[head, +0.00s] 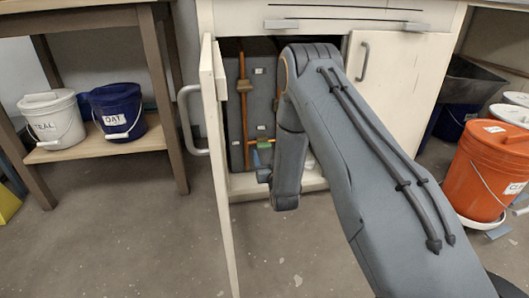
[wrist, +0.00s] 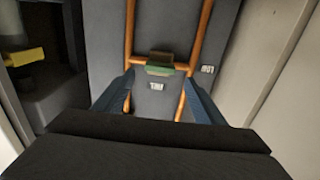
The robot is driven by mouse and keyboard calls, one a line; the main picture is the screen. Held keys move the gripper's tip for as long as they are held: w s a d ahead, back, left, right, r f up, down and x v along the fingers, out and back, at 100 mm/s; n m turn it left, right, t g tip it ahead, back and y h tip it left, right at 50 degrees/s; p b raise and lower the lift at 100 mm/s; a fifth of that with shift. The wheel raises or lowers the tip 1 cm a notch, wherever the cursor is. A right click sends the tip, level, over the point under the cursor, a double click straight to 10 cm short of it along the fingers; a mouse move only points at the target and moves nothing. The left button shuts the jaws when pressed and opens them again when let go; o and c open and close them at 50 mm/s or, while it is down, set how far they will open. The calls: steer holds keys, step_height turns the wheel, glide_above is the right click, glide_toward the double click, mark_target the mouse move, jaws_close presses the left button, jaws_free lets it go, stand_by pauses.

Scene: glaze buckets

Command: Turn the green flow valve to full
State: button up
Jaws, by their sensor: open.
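The green valve handle (wrist: 160,69) sits on a copper pipe run on a dark panel. In the wrist view it is seen ahead, between the two blue fingers of my gripper (wrist: 160,88). The fingers are apart, with nothing held. I cannot tell whether they touch the handle. In the head view the green handle (head: 264,144) shows small inside the open cabinet, left of my arm. My fingertips are not clearly visible there.
The open cabinet door (head: 215,130) stands to the left of my arm; a closed door (head: 380,95) is to the right. A yellow part (wrist: 24,56) shows at the left in the wrist view. An orange bucket (head: 487,170) stands right; the floor at front left is clear.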

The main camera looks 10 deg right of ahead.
mark_target(264, 146)
steer(key=shift+w+b, duration=1.05)
steer(key=shift+w, duration=1.45)
steer(key=c, duration=1.1)
steer(key=shift+o, duration=0.2)
